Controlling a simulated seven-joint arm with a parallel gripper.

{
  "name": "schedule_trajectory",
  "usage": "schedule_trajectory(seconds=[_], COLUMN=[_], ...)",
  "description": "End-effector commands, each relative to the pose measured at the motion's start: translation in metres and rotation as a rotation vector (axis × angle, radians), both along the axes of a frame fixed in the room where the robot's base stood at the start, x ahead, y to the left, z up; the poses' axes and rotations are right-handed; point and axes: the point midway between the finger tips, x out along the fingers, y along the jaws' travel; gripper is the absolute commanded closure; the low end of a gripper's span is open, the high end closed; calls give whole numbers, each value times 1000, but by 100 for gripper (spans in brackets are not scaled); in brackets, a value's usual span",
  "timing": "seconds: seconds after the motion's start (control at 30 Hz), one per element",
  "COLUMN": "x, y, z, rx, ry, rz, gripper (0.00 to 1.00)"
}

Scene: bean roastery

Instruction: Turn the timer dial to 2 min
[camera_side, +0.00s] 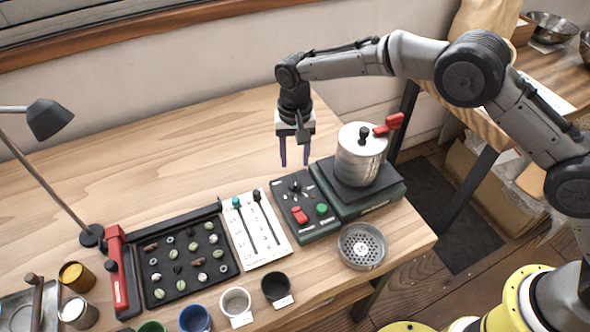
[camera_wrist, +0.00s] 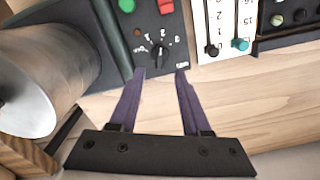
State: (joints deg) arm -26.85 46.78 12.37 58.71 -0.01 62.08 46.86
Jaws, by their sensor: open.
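The timer dial (camera_side: 295,187) is a black knob near the back of the dark control panel. In the wrist view the dial (camera_wrist: 159,50) shows a light pointer mark and printed labels around it; I cannot read its setting for certain. My gripper (camera_side: 294,165) points down above the table just behind the panel. It is open and empty, its two purple fingers apart. In the wrist view my gripper (camera_wrist: 159,72) has its fingertips at the panel's edge, either side of the dial and short of it. Nothing hides the dial in either view.
A red switch (camera_side: 299,215) and green button (camera_side: 322,209) sit in front of the dial. A metal drum with a red handle (camera_side: 361,155) stands close on the right. The slider board (camera_side: 257,231) and bean tray (camera_side: 188,256) lie left. The table behind is clear.

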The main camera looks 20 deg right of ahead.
Motion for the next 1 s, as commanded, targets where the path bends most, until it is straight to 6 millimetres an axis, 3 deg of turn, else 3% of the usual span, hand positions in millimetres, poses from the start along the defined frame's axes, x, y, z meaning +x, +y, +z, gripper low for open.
schedule_trajectory(seconds=[0.2,0.4,1.0], x=[0,0,1], y=[0,0,-2], z=[43,64,68], rx=[1,1,0], ry=[-1,-1,0], rz=[0,0,-3], gripper=[52,52,52])
